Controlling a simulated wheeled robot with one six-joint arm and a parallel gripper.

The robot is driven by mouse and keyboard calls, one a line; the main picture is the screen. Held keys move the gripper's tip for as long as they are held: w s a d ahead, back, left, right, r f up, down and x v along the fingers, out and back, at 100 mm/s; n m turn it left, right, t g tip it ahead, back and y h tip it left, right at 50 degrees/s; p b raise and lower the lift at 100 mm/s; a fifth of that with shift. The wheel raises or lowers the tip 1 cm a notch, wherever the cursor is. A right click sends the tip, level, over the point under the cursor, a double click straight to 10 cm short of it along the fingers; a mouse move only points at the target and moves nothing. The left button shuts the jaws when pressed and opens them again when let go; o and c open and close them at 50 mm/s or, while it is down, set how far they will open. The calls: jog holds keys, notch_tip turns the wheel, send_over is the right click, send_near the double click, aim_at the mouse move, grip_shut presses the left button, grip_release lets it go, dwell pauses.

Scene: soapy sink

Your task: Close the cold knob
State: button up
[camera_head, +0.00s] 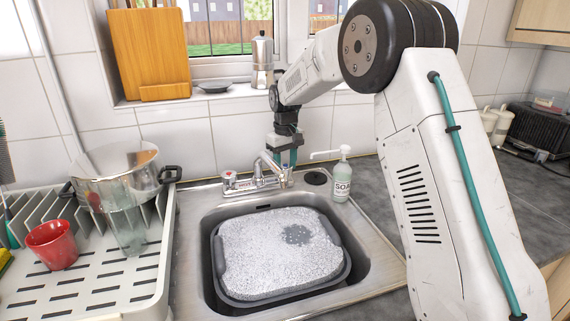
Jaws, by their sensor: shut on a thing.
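The mixer tap (258,183) stands on the back rim of the sink. Its left knob (229,178) has a red mark on top. My gripper (286,164) reaches down from behind onto the right end of the tap, where the cold knob (287,179) sits. The jaws are shut on that knob, which is mostly hidden by the fingers. The knob's turn angle cannot be made out.
A grey tub (222,281) full of foam sits in the sink basin (190,270). A soap bottle (342,178) stands close right of my gripper. A drying rack (150,275) with a steel pot (115,175), a glass and a red cup (52,245) is at left.

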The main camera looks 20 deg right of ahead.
aim_at(286, 165)
jog(key=shift+m, duration=0.5)
jog(key=o, duration=1)
jog(key=shift+r, duration=0.1)
notch_tip(286, 165, up, 8)
jog(key=shift+f, duration=0.15)
